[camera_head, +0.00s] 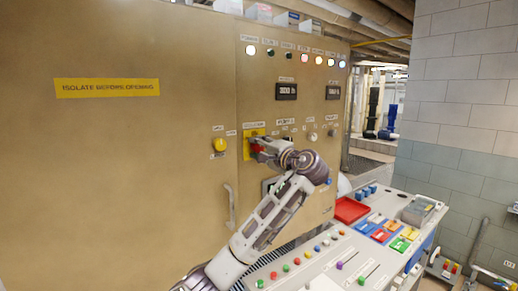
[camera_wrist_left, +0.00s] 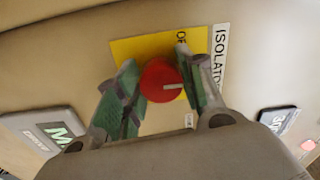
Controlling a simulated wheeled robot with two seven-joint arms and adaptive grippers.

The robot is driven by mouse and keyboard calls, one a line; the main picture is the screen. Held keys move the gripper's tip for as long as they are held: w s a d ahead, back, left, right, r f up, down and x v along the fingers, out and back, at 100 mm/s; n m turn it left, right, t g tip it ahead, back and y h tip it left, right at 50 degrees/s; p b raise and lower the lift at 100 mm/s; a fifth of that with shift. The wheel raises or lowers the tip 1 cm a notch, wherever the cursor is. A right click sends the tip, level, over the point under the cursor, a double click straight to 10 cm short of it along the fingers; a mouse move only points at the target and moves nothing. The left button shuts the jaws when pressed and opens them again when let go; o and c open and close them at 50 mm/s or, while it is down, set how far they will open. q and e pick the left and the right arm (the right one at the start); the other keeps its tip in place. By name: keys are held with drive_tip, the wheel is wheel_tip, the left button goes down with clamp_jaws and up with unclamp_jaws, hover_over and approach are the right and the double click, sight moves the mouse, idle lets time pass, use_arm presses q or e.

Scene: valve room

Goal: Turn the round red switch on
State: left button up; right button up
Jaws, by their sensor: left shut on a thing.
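The round red switch (camera_wrist_left: 160,82) sits on a yellow plate (camera_wrist_left: 130,48) on the cabinet front, with a pale line marked on its face. In the head view a bit of the red switch (camera_head: 256,148) shows beside my gripper. My left gripper (camera_head: 262,148) is at the switch, its arm reaching up from below. In the left wrist view its two green-padded fingers (camera_wrist_left: 160,88) stand on either side of the switch and are shut on it. My right gripper is in neither view.
A yellow lamp or button (camera_head: 220,144) is left of the switch, and a door handle (camera_head: 230,205) is below. Small knobs (camera_head: 312,136) are to the right. A sloping console (camera_head: 330,255) with buttons, sliders and a red tray (camera_head: 350,210) stands in front of the cabinet.

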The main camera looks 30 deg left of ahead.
use_arm(q)
drive_tip(key=o, duration=1)
drive_tip(key=shift+d, duration=0.1)
drive_tip(key=shift+w, duration=0.1)
drive_tip(key=v, duration=1.2)
